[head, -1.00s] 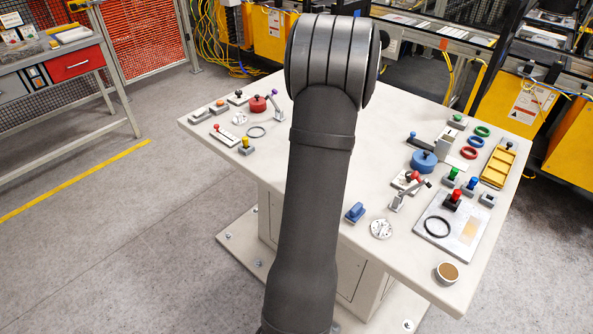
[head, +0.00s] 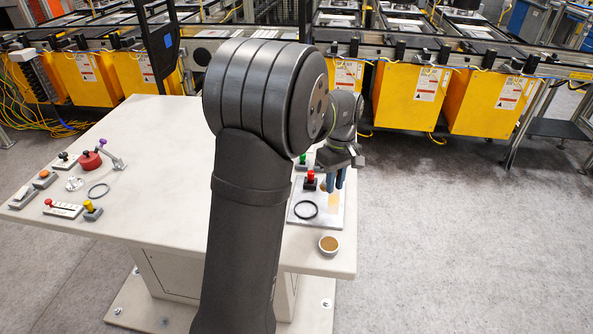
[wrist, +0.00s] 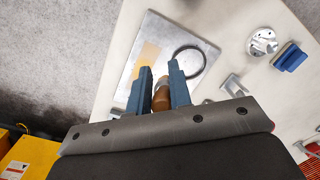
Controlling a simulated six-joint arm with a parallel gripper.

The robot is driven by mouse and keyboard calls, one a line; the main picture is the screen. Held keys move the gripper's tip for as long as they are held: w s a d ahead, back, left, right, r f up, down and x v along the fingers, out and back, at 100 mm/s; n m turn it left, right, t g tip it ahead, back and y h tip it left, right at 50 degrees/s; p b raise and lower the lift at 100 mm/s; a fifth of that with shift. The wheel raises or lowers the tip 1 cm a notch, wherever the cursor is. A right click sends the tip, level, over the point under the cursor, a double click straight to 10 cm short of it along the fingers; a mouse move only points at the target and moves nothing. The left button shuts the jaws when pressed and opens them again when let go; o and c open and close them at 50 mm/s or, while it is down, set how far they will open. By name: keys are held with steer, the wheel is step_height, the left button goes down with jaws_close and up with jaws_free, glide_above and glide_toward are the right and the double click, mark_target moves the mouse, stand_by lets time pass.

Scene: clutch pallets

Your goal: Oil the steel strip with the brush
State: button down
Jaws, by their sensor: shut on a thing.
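My gripper (head: 336,178) is over the right side of the table, above the grey metal plate (head: 299,220). In the wrist view its two blue fingers (wrist: 160,92) are shut on the brush (wrist: 161,99), whose brown wooden handle shows between them. The brush's bristle end is hard to make out. A flat tan strip (wrist: 148,57) lies on the plate (wrist: 192,29), just beyond the fingertips in the wrist view. It also shows below the gripper in the head view (head: 334,201). I cannot tell whether the brush touches it. A round pot with brown contents (head: 328,246) stands near the table corner.
A black ring (head: 306,209) lies on the plate, with a red-knobbed block (head: 310,180) behind it. A metal disc (wrist: 263,42) and a blue-handled block (wrist: 291,57) are beside the plate. My arm hides the middle of the table; small fixtures stand at its left.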

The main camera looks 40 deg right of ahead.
steer(key=shift+s+d+f, duration=0.15)
steer(key=shift+s+f, duration=0.45)
steer(key=shift+f, duration=0.35)
steer(key=shift+s+d+f, duration=0.1)
steer(key=shift+s+f, duration=0.5)
steer(key=shift+f, duration=0.4)
steer(key=shift+s+d+f, duration=0.15)
steer(key=shift+s+f, duration=0.45)
steer(key=shift+f, duration=0.35)
steer(key=shift+f, duration=0.75)
steer(key=shift+w+d, duration=0.1)
